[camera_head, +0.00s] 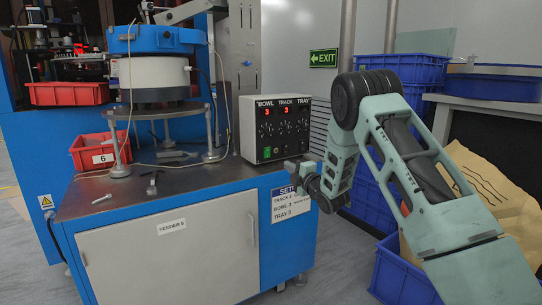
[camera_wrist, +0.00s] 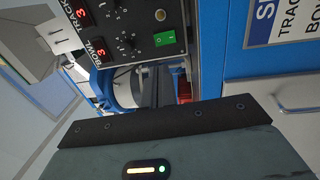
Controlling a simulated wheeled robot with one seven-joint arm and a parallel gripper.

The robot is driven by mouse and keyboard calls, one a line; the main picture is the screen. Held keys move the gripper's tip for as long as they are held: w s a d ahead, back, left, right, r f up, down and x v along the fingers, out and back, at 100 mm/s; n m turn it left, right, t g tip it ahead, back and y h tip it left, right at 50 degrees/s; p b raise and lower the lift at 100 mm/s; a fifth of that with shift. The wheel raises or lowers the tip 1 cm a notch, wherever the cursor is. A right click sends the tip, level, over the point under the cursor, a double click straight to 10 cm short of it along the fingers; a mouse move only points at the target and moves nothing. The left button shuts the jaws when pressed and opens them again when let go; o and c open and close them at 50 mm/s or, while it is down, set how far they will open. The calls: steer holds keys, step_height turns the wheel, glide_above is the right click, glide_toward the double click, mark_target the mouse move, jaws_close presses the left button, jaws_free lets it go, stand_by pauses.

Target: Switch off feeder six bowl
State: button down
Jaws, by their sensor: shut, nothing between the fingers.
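The grey control box (camera_head: 275,128) stands at the right of the bench top. The BOWL display (camera_wrist: 101,50) reads 3 in the wrist view. A lit green rocker switch (camera_head: 267,152) is at the panel's lower left; it also shows in the wrist view (camera_wrist: 165,38). The feeder bowl (camera_head: 155,73), white with a blue top, stands left of the box. My gripper (camera_head: 292,166) is shut and empty, low in front of the panel, right of the switch. Contact cannot be told.
The blue cabinet's door (camera_head: 172,255) is labelled FEEDER 6. A settings sign (camera_head: 291,202) hangs below the box. A red bin (camera_head: 98,152) marked 6 and loose metal parts lie on the left of the bench. Blue crates (camera_head: 372,160) stand behind my arm.

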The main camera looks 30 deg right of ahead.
mark_target(267, 150)
steer(key=w, duration=0.4)
steer(key=w+r+b, duration=0.1)
steer(key=w, duration=0.7)
steer(key=shift+a+r+b, duration=0.2)
steer(key=shift+b, duration=0.2)
steer(key=shift+w, duration=0.1)
steer(key=shift+w+r, duration=0.1)
steer(key=shift+w, duration=0.05)
